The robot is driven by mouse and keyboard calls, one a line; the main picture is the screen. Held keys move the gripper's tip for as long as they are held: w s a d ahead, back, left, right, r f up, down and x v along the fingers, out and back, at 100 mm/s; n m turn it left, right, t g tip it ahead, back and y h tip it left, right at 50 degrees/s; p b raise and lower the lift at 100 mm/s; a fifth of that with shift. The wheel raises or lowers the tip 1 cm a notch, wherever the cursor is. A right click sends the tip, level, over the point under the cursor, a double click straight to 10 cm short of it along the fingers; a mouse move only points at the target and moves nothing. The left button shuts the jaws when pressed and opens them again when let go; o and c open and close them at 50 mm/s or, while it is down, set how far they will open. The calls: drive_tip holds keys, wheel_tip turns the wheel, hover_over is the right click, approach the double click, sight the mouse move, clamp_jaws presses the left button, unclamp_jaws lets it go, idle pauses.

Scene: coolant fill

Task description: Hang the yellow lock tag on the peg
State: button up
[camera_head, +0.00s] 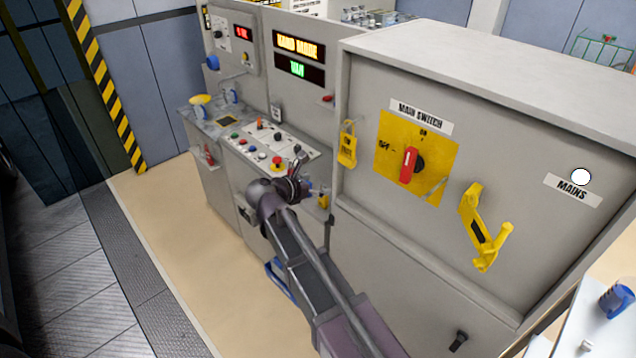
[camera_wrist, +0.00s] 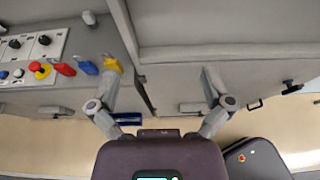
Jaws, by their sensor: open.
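A yellow tag with dark lettering and a loop at its top (camera_head: 347,148) hangs at the left edge of the large grey cabinet front. The peg behind its loop is too small to make out. My gripper (camera_head: 297,168) is in front of the console, left of and lower than this tag, and apart from it. In the wrist view my gripper (camera_wrist: 160,88) is open with nothing between its fingers. A small yellow lock-like piece (camera_wrist: 112,64) hangs at the console edge beside the left fingertip; it also shows in the head view (camera_head: 323,201).
Red (camera_wrist: 63,69) and blue (camera_wrist: 87,67) pieces hang beside the small yellow one. The cabinet carries a red main switch (camera_head: 409,165) on a yellow plate and a yellow handle-like bracket (camera_head: 481,232). Console buttons (camera_head: 277,162) lie close to my gripper. The floor at left is clear.

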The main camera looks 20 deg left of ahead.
drive_tip(key=s+f+b, duration=0.2)
drive_tip(key=f+b, duration=0.6)
drive_tip(key=f, duration=0.1)
drive_tip(key=s+a+f+b, duration=0.1)
drive_tip(key=s+f+b, duration=0.1)
drive_tip(key=f+b, duration=0.7)
drive_tip(key=shift+s, duration=0.2)
idle(0.3)
idle(0.7)
